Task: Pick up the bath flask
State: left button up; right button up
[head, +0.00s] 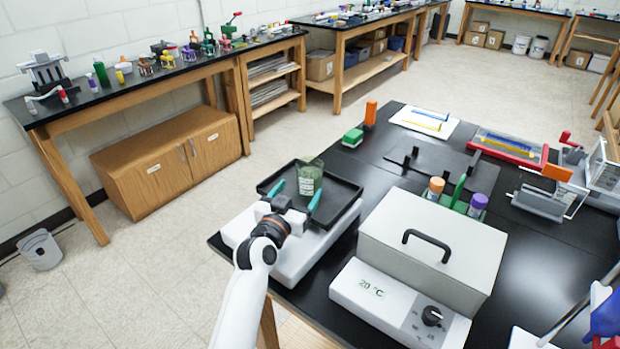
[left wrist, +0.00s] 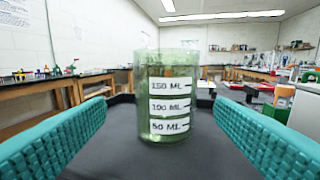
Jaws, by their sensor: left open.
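A translucent green flask (head: 309,177) with white volume labels stands upright on a black tray on a white device. It also shows in the left wrist view (left wrist: 166,97), centred between the fingers, with marks reading 50, 100 and 150 ML. My left gripper (head: 296,192) is open, with one teal finger toward each side of the flask. In the left wrist view the fingers (left wrist: 166,132) stand apart from the flask, with a clear gap on both sides. My right gripper is not in view.
The black tray (head: 345,207) has a raised rim. A white box with a handle (head: 430,240) and a 20 °C display stands to the right. A green block (head: 352,138) and an orange-topped piece (head: 370,114) are behind. Capped tubes (head: 435,188) stand in a rack further right.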

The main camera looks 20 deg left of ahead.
aim_at(304, 186)
pick_arm(q)
jog(key=shift+w+d+p, duration=0.25)
jog(key=shift+w+p, duration=0.05)
jog(key=shift+w, duration=1.05)
jog(key=shift+w+d+p, duration=0.25)
jog(key=shift+w+p, duration=0.05)
jog(key=shift+w, duration=1)
jog(key=c, duration=1.2)
jog(key=shift+r, duration=0.1)
